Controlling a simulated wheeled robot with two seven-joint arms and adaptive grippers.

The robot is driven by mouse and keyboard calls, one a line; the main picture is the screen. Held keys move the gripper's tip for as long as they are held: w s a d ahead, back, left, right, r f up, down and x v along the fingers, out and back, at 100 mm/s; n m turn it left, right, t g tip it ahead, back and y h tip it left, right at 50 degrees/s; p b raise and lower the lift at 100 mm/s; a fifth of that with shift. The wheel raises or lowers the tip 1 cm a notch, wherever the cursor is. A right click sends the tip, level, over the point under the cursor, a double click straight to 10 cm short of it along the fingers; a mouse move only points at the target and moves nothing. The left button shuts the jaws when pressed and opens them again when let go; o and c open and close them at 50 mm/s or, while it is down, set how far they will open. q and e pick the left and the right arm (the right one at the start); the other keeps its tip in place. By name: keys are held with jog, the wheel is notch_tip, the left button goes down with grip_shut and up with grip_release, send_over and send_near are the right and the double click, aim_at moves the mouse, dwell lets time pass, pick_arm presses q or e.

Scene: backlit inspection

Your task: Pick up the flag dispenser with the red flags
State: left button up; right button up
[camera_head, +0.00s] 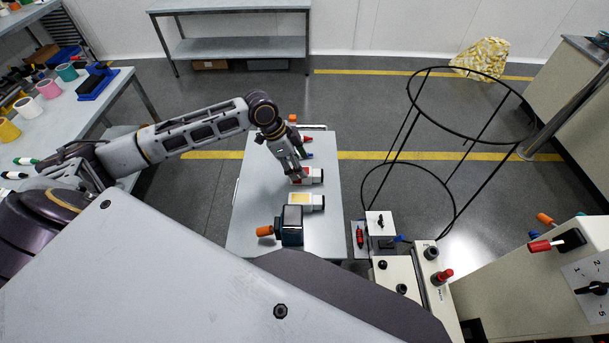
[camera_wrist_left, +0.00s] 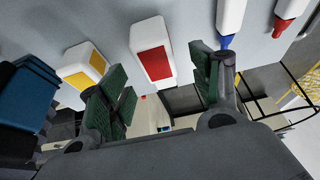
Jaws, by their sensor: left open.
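The flag dispenser with red flags (camera_head: 315,176), a small white box with a red face, lies on the grey table (camera_head: 246,215). In the left wrist view the dispenser (camera_wrist_left: 148,38) shows between and beyond my open fingers, with clear space on both sides. My left gripper (camera_head: 299,176) is low at the dispenser's left end and partly covers it in the head view; its fingers (camera_wrist_left: 163,88) hold nothing. I cannot tell whether they touch it. A similar dispenser with yellow flags (camera_head: 306,201) lies just nearer to me. My right gripper is not in view.
Red and blue markers (camera_head: 306,139) (camera_head: 307,156) lie beyond the red dispenser. A dark device (camera_head: 291,226) and an orange-handled item (camera_head: 265,231) are at the table's near end. A black wire-frame stand (camera_head: 410,185) and control boxes (camera_head: 400,275) are to the right.

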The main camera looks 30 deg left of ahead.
pick_arm(q)
jog(key=shift+f, duration=0.15)
jog(key=shift+p+x, duration=0.35)
jog(key=shift+x, duration=2.2)
jog(key=shift+s+d, duration=0.15)
jog(key=c, duration=1.1)
jog(key=shift+r, duration=5.1)
jog(key=shift+d, duration=0.1)
